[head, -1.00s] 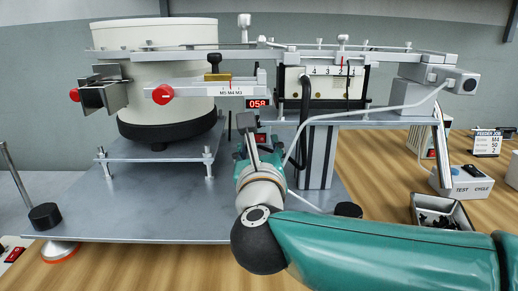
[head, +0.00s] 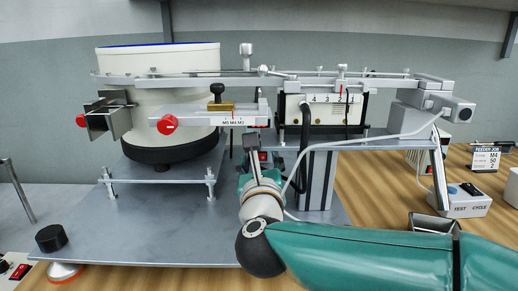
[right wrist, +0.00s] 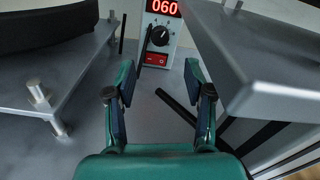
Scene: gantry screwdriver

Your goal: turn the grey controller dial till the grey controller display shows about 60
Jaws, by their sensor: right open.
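The grey controller (right wrist: 173,31) shows at the top of the right wrist view. Its red display (right wrist: 164,9) reads 060. Its black dial (right wrist: 159,36) with a pointer sits below the display. My right gripper (right wrist: 160,72) is open and empty. Its fingertips point toward the controller, one to each side of the dial's line, and the dial appears beyond them, clear of both. In the head view my right gripper (head: 254,158) is under the scale bar, and the controller is mostly hidden behind the bar and the gripper. My left gripper is not in view.
The scale bar (head: 200,119) with a red knob (head: 167,123) overhangs the controller. A white feeder bowl (head: 157,95) stands left on a grey base plate (head: 130,235). A support column (head: 320,182) and a cable are right of my gripper. A red switch (right wrist: 157,58) is below the dial.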

